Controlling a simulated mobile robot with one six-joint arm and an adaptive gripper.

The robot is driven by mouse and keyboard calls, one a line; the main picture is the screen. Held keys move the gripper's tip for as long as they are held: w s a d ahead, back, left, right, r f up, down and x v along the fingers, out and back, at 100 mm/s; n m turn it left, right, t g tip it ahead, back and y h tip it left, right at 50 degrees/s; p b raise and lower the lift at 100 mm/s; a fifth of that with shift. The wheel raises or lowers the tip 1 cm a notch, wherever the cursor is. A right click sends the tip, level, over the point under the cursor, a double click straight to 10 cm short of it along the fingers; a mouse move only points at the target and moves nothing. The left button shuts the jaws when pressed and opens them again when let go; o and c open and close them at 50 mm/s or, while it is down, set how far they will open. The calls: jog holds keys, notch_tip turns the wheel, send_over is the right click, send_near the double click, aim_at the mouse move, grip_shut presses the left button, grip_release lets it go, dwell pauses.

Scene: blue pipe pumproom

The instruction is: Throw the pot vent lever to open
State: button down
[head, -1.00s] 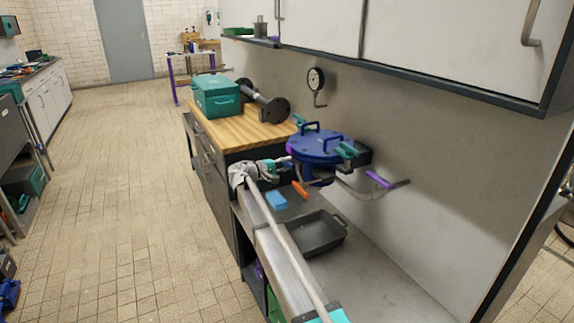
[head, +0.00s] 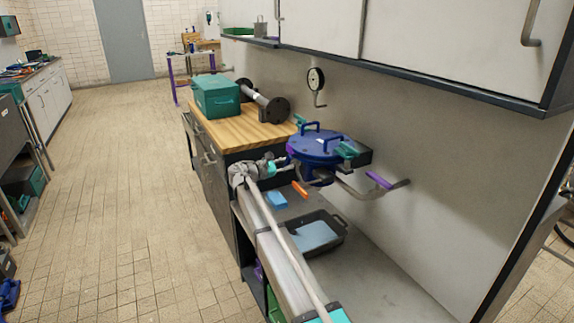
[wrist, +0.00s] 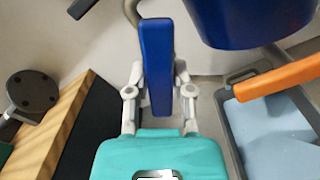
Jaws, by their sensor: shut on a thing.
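The pot (head: 318,147) is a dark blue round vessel with a blue-handled lid, beside the wooden counter. Its blue body also shows at the top right of the wrist view (wrist: 250,20). In the wrist view my gripper (wrist: 158,85) is shut on a blue lever (wrist: 156,50), with a pale finger on each side. In the head view my gripper (head: 281,165) is at the pot's left side, where the lever is largely hidden. An orange handle (head: 300,189) sticks out below the pot; it also shows right of my gripper in the wrist view (wrist: 280,77).
A dark tray (head: 340,240) under the pot holds a pale blue surface that looks like liquid. A blue block (head: 276,199) lies near it. A purple-handled lever (head: 378,180) is at right. A teal box (head: 216,96) and flanged pipe (head: 268,104) sit on the counter.

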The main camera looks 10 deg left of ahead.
jog(key=n, duration=0.6)
jog(key=shift+d, duration=0.15)
dwell(0.5)
jog(key=shift+c, duration=2.4)
grip_release()
jog(key=shift+s+a, duration=0.1)
jog(key=shift+a, duration=0.15)
jog(key=v, duration=1.1)
jog(key=shift+s+a, duration=0.25)
